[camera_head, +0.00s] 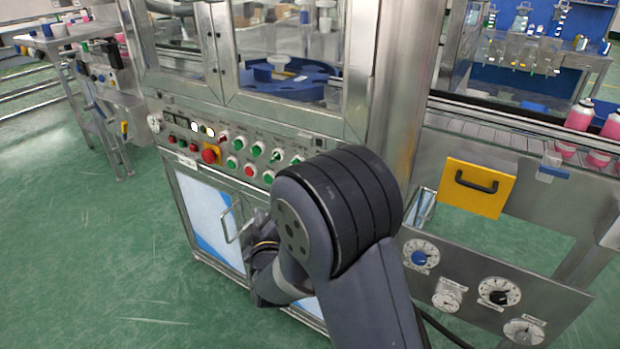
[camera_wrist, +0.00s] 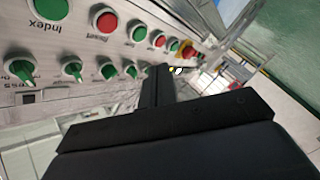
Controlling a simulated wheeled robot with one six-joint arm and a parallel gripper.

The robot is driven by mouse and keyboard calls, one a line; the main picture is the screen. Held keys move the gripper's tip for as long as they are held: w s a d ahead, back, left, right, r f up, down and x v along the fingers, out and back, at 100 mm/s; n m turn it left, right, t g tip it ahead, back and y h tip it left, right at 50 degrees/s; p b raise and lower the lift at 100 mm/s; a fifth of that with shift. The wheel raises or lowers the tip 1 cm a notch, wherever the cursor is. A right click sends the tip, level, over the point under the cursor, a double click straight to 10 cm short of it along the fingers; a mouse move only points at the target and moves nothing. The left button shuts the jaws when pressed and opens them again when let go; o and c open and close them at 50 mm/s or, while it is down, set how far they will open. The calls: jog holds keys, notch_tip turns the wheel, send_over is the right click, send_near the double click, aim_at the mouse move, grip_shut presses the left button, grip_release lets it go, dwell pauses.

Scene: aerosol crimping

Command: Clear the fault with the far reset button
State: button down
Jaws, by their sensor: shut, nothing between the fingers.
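In the wrist view a red button with a label reading Reset (camera_wrist: 106,20) sits on the metal control panel (camera_wrist: 85,38), between green buttons. I cannot tell whether it is the far one. In the head view my arm covers the panel's right part, and that button is not visible there. My gripper (camera_wrist: 162,84) shows in the wrist view as black fingers, shut and empty, below and right of the Reset button in the picture. Whether it touches the panel is unclear. In the head view the fingers are hidden behind my arm.
A red emergency stop on yellow (camera_head: 209,155) and lit lamps (camera_head: 195,127) are on the panel. Green selector knobs (camera_wrist: 72,68) stick out near the buttons. A door handle (camera_head: 234,222) juts out below. A yellow drawer (camera_head: 477,187) is at right. Green floor is clear at left.

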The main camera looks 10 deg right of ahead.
jog(key=shift+w, duration=0.1)
dwell(0.4)
jog(key=w+d, duration=0.5)
jog(key=w, duration=0.1)
jog(key=shift+w+d, duration=0.2)
jog(key=shift+w, duration=0.2)
dwell(1.9)
jog(key=shift+w+d+b, duration=0.25)
jog(key=shift+w+b, duration=0.05)
jog(key=shift+b, duration=0.25)
jog(key=shift+w+d, duration=0.25)
jog(key=shift+w, duration=0.05)
dwell(0.5)
jog(key=shift+s+a+b, duration=0.1)
jog(key=shift+b, duration=0.2)
jog(key=shift+s+a, duration=0.4)
jog(key=shift+s, duration=0.15)
